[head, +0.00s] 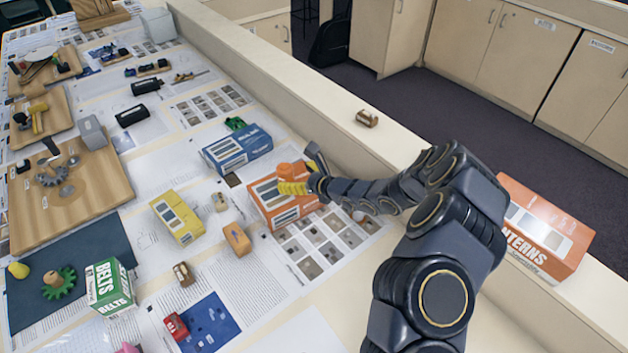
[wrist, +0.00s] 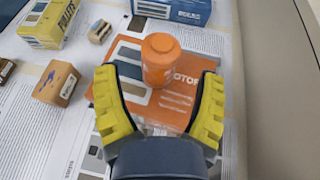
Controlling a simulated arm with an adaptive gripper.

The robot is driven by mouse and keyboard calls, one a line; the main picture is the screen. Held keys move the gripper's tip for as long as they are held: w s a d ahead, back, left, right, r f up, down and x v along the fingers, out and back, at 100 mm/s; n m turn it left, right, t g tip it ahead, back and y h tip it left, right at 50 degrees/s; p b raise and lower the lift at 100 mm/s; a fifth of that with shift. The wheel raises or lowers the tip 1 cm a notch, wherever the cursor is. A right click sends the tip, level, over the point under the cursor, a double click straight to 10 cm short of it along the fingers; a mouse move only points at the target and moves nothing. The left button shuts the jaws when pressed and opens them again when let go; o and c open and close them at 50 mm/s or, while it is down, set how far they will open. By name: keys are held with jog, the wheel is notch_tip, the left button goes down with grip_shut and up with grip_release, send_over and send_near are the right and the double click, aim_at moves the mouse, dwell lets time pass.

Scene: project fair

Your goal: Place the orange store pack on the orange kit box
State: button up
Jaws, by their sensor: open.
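An orange cylindrical pack (wrist: 161,58) with a narrower round top appears to stand on the orange kit box (wrist: 182,110). In the head view, the pack (head: 291,170) shows above the box (head: 284,213), partly behind my fingers. My gripper (wrist: 158,76) is open, with one yellow finger on each side and the pack between the tips. I see gaps between pack and fingers. In the head view, my gripper (head: 301,172) is over the box's right part. The palm hides the box's near part in the wrist view.
A blue box (head: 238,149) stands behind the kit box. A yellow box (head: 177,217) and a small orange-brown block (head: 237,239) stand to its left. A large orange lanterns box (head: 540,232) is on the ledge at right. Printed sheets cover the table.

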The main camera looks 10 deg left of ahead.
jog(key=v, duration=0.8)
jog(key=shift+a, duration=0.1)
jog(key=s+a+r+n+g+y, duration=0.2)
jog(key=s+a+r+n+g, duration=0.15)
jog(key=s+r+n, duration=0.45)
jog(key=s+a+r+n+g+y, duration=0.2)
jog(key=s+a+r+n, duration=0.15)
jog(key=r+n, duration=0.4)
jog(key=s+d+r+n+g+h, duration=0.1)
jog(key=s+r+n+g+h, duration=0.3)
jog(key=s, duration=0.5)
jog(key=s+d+f+n+h, duration=0.2)
jog(key=s+d+h, duration=0.3)
jog(key=d, duration=0.5)
jog(key=s+d+f+n+h, duration=0.1)
jog(key=s+d+n+h, duration=0.2)
jog(key=s+d, duration=0.7)
jog(key=d+h, duration=0.1)
jog(key=h, duration=0.1)
jog(key=shift+f+n+h, duration=0.35)
jog(key=shift+f+h, duration=0.05)
